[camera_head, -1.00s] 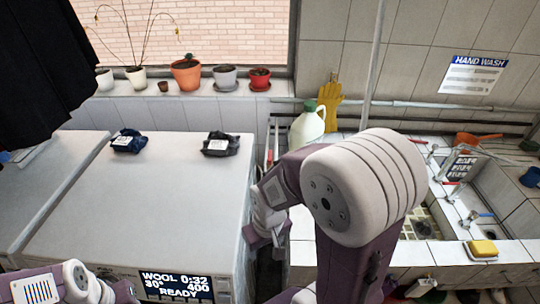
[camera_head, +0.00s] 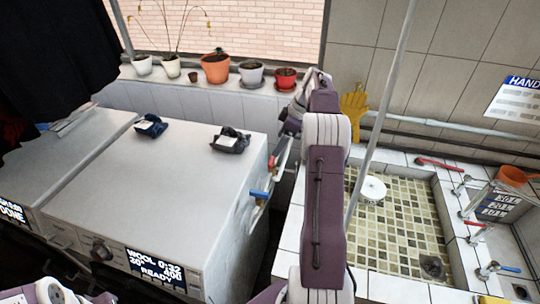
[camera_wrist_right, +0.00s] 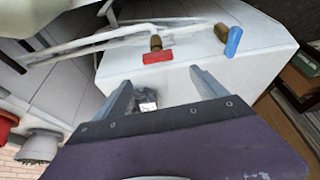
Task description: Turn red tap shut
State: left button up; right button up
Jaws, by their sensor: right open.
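A red-handled tap (camera_head: 271,164) is on the pipework just behind the right edge of the white washing machine. It also shows in the right wrist view as a red lever (camera_wrist_right: 158,57) on a brass stem. A blue-handled tap (camera_head: 259,195) sits nearer me; the wrist view shows its blue lever (camera_wrist_right: 233,41) too. My right gripper (camera_wrist_right: 164,90) is open and empty, with the red lever ahead of and between its fingers, apart from them. In the head view my right forearm rises upright and the gripper (camera_head: 281,150) is close to the red tap. My left gripper is out of view.
The washing machine (camera_head: 150,190) carries two dark packets (camera_head: 150,125) (camera_head: 230,139). Potted plants (camera_head: 215,67) line the sill. A tiled sink (camera_head: 395,215) with other red and blue taps lies right of my arm. A thin grey pole (camera_head: 381,110) stands before the sink.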

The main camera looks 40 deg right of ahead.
aim_at(272, 159)
jog(key=shift+m, duration=0.3)
jog(key=x, duration=0.3)
jog(key=p+x, duration=0.1)
jog(key=x, duration=0.4)
jog(key=shift+s+d+f, duration=0.2)
jog(key=shift+d+f, duration=0.1)
jog(key=shift+f, duration=0.25)
jog(key=shift+w+a+f, duration=0.1)
jog(key=shift+a, duration=0.05)
jog(key=c, duration=0.3)
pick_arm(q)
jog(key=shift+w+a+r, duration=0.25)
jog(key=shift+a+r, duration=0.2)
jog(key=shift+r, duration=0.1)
pick_arm(e)
jog(key=c, duration=1.1)
